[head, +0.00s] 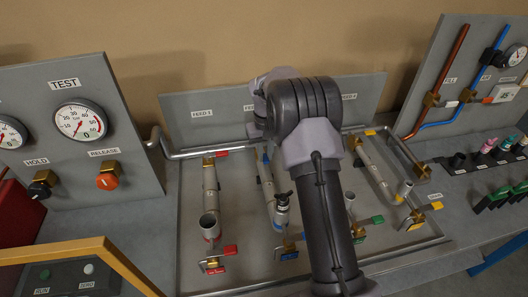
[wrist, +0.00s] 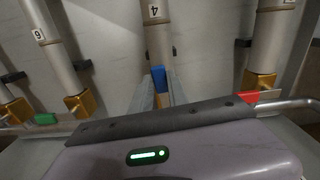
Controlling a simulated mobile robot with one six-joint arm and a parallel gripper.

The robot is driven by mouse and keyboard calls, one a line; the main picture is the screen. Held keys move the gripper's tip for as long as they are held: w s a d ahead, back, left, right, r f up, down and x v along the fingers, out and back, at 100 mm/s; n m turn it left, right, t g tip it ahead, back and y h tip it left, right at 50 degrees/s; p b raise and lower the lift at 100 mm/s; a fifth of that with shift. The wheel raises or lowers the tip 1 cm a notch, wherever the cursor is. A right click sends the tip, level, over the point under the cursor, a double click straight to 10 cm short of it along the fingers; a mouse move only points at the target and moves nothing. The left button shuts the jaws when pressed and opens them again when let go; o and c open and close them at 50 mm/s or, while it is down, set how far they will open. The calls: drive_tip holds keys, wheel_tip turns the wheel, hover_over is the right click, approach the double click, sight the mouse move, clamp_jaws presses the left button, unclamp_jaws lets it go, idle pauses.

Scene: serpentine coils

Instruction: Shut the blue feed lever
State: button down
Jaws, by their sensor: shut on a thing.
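The blue feed lever (wrist: 158,77) shows in the wrist view at the end of the grey pipe labelled 4. My gripper (wrist: 160,90) is shut on it, with a finger on each side of the blue handle. The lever's valve body is largely hidden by the fingers, so its angle is hard to tell. In the head view my arm covers most of this spot at the back of the panel. Another blue lever (head: 289,255) sits at the front end of the same pipe run.
A red lever (wrist: 249,97) and a green lever (wrist: 46,118) flank the blue one in the wrist view. A bent grey rail pipe (head: 205,151) runs along the panel's back edge. A gauge board (head: 75,130) stands left and another board (head: 455,80) right.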

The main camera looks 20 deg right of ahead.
drive_tip(key=w+d+n+p, duration=0.4)
drive_tip(key=n+p, duration=0.5)
drive_tip(key=n, duration=0.8)
drive_tip(key=shift+w+d, duration=0.2)
drive_tip(key=shift+d, duration=0.8)
drive_tip(key=c, duration=1.3)
unclamp_jaws()
wheel_tip(320, 180, up, 18)
drive_tip(key=p, duration=0.3)
drive_tip(key=shift+f, duration=0.25)
